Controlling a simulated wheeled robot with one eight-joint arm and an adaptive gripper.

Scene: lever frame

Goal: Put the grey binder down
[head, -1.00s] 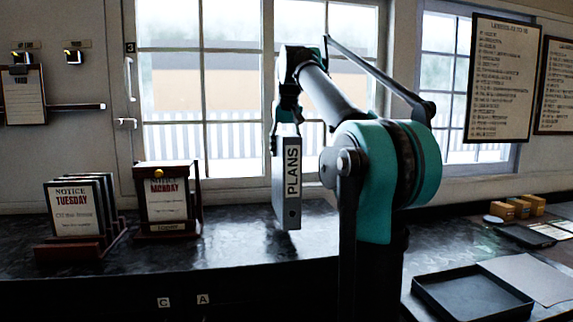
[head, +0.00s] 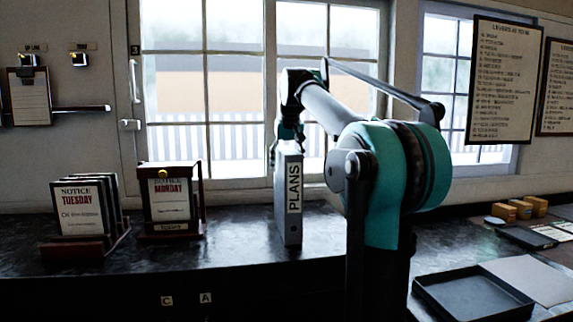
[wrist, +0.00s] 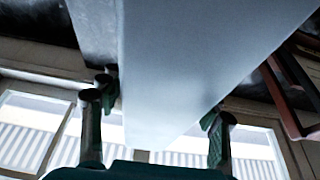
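The grey binder (head: 290,205), with a white PLANS label on its spine, is upright over the dark counter (head: 235,250) in the head view. Its lower edge is at or very close to the counter top; I cannot tell for sure whether it touches. My gripper (head: 289,143) is at the binder's top end, partly hidden by my arm. In the wrist view the binder (wrist: 190,60) is a large pale face between the two fingers of my gripper (wrist: 159,100), which look closed on its sides.
Left of the binder stand a MONDAY notice in a wooden holder (head: 168,200) and a rack of TUESDAY notices (head: 82,215). A black tray (head: 470,295) and small orange boxes (head: 520,208) lie to the right. The counter between the MONDAY holder and the binder is clear.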

